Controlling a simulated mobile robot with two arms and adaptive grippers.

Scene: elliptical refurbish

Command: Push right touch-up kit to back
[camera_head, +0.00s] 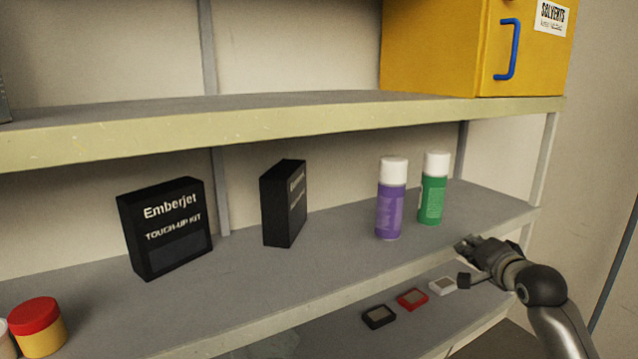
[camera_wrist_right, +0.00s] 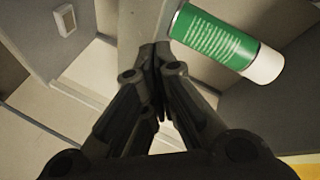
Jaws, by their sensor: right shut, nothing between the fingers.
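Two black touch-up kit boxes stand upright on the middle shelf in the head view. The left touch-up kit (camera_head: 165,228) faces forward with white Emberjet lettering. The right touch-up kit (camera_head: 283,204) is turned so that a narrow side and an edge-on lettered face show. My right gripper (camera_head: 468,246) is at the front edge of the shelf, far to the right of the right kit and below the spray cans. In the right wrist view its fingers (camera_wrist_right: 156,62) are shut together with nothing between them. My left gripper is not in view.
A purple spray can (camera_head: 391,199) and a green spray can (camera_head: 432,189) stand between the right kit and my right gripper. The green can also shows in the wrist view (camera_wrist_right: 217,38). Small square pads (camera_head: 411,299) lie on the shelf below. A red-lidded jar (camera_head: 37,325) stands front left.

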